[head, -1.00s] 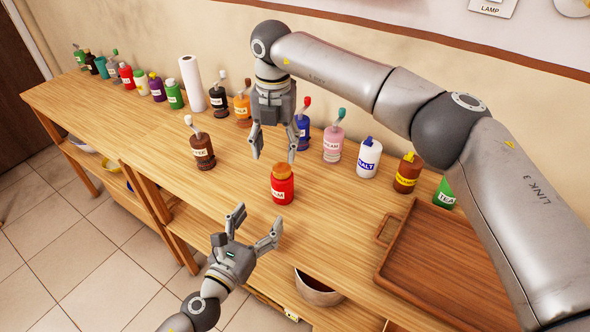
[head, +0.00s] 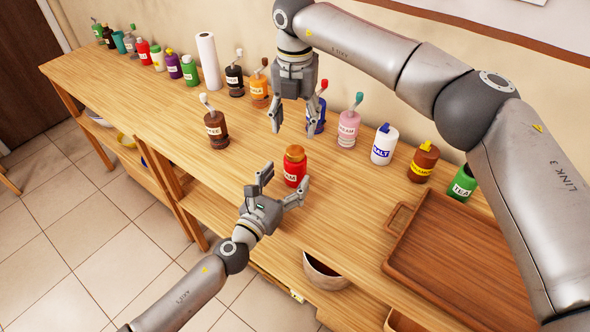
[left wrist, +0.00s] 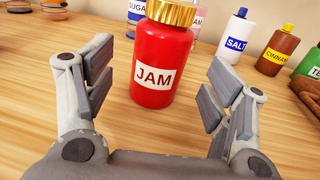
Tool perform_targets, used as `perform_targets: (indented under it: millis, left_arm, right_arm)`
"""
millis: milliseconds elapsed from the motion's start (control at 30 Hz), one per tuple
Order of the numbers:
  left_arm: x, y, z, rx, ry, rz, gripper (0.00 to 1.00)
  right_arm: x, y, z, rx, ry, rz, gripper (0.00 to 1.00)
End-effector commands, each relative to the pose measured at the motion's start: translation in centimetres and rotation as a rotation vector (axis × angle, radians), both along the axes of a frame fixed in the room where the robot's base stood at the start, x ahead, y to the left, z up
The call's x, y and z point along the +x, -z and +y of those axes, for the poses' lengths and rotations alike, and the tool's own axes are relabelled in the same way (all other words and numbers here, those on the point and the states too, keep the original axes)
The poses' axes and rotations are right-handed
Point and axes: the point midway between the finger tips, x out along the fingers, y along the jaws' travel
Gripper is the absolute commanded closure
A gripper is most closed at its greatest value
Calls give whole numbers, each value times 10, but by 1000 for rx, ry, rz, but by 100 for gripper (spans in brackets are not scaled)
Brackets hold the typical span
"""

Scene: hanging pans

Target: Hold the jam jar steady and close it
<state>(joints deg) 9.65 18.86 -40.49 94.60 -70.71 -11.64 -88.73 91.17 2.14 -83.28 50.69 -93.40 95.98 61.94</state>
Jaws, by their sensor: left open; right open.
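The red jam jar (head: 294,172) stands upright on the wooden counter, its JAM label facing my left gripper. A gold-orange lid (head: 295,153) sits on its top; I cannot tell how tight it is. My left gripper (head: 285,180) is open in front of the jar, at jar height. In the left wrist view the jar (left wrist: 162,60) stands just beyond and between the open fingers, apart from them. My right gripper (head: 292,125) is open and empty, pointing down above and behind the jar.
A brown wooden tray (head: 397,219) lies to the right. Bottles line the back wall, with the blue one (head: 316,118) and the pink one (head: 349,127) nearest. A brown bottle (head: 216,130) stands left of the jar. The counter beside the jar is clear.

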Motion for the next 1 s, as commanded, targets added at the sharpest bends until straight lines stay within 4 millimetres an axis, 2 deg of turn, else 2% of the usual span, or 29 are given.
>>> perform_targets:
  millis: [100, 300, 733, 767, 1000]
  left_arm:
    - [19, -1, -10, -2, -1, -1, 24]
    - [37, 0, -19, -1, -2, 0, 24]
    - [43, 0, -22, -1, 0, 0, 24]
    - [43, 0, -22, -1, -1, 0, 25]
    - [42, 0, -22, -1, -1, 0, 56]
  right_arm:
    - [0, 0, 0, 0, 0, 0, 44]
    - [0, 0, 0, 0, 0, 0, 44]
    - [0, 0, 0, 0, 0, 0, 44]
    - [0, 0, 0, 0, 0, 0, 44]
    - [0, 0, 0, 0, 0, 0, 44]
